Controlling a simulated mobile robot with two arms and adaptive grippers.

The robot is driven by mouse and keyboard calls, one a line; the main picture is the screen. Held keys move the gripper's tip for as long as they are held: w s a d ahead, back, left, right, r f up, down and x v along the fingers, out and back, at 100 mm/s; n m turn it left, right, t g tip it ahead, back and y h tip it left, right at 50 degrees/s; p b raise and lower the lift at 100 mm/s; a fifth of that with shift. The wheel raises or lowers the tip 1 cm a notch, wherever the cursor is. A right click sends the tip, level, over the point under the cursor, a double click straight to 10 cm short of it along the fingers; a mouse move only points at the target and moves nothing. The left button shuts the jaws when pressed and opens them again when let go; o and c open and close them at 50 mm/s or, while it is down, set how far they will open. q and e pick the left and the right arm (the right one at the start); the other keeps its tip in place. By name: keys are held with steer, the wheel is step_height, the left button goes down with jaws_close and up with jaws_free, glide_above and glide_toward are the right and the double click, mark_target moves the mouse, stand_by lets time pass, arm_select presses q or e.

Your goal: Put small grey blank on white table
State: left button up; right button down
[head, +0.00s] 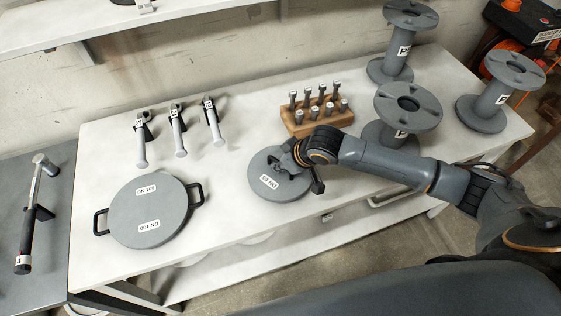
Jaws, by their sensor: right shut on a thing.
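The small grey blank (268,190), a round disc with a white label, is at the middle of the white table (225,170), near its front edge. It lies on the tabletop or just above it; I cannot tell which. My right gripper (303,172) reaches in from the right and is shut on the blank at its right side. The gripper hides part of the disc and its right handle. My left gripper is not in view.
A larger grey blank (150,222) with two side handles lies at the table's left. Several hand tools (180,140) lie behind it. A wooden block (315,122) with bolts stands behind the small blank. Several grey flanged spools (408,105) stand at the right.

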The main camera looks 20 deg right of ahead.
steer(key=c, duration=1.4)
jaws_free()
steer(key=shift+o, duration=0.2)
steer(key=o, duration=0.5)
steer(key=shift+r, duration=0.15)
steer(key=shift+r+p, duration=0.55)
steer(key=shift+p, duration=0.45)
